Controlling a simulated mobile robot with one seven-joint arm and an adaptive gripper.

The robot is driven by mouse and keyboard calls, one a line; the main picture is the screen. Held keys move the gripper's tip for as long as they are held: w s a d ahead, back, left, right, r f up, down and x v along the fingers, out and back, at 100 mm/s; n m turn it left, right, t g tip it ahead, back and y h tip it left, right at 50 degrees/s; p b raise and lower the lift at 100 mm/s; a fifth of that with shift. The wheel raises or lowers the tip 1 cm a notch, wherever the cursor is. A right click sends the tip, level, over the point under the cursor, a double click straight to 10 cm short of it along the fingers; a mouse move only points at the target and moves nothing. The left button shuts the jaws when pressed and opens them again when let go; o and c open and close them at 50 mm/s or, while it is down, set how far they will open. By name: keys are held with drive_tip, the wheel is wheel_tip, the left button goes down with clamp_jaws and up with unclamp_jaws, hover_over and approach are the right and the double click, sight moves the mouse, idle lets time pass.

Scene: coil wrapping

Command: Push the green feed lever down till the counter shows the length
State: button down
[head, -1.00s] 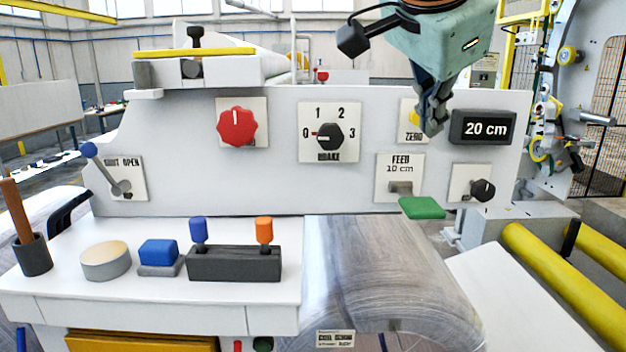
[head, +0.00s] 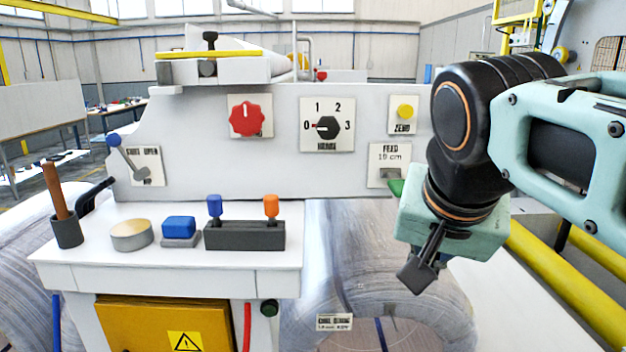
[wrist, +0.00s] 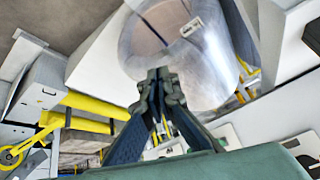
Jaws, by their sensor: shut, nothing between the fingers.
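The green feed lever (head: 396,187) shows only as a small piece below the FEED plate (head: 404,152), which reads 10 cm; my arm hides the rest. The counter display is hidden behind my arm in the head view. My gripper (wrist: 158,78) is shut and empty in the wrist view, its fingertips together in front of the metal coil (wrist: 190,62).
The yellow ZERO button (head: 404,111), the BRAKE dial (head: 327,127) and a red knob (head: 247,119) are on the white panel. The coil (head: 345,235) lies below it. Yellow rollers (head: 570,270) are at the right. A white shelf (head: 80,262) holds small items at the left.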

drive_tip(key=s+a+f+n+y, duration=0.1)
drive_tip(key=s+f+n, duration=0.3)
drive_tip(key=f, duration=0.9)
drive_tip(key=shift+s+g, duration=0.4)
drive_tip(key=shift+s, duration=0.6)
